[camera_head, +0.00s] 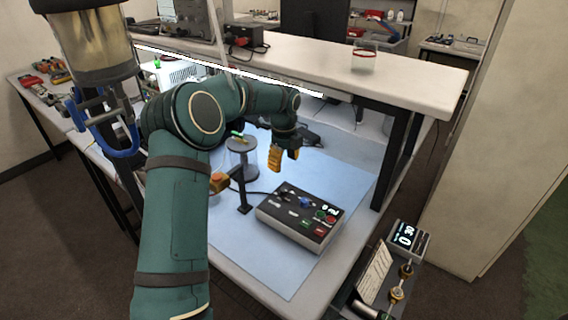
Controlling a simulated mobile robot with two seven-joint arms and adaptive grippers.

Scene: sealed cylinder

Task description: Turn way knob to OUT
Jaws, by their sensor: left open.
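A dark control box (280,219) lies on the light blue mat, right of the picture's middle. Its top carries a blue knob (306,201), smaller switches, a small lit display (330,209), and green and red buttons. The labels are too small to read, so I cannot tell which control is the way knob or where it points. My left gripper (284,160) has orange fingertips and points down. It is open and empty, above and behind the box, apart from it. My right gripper is not in view.
A raised shelf (400,80) runs behind, bearing a glass jar (363,62). A device with a display (406,237) is at lower right. Bare mat lies before the box.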

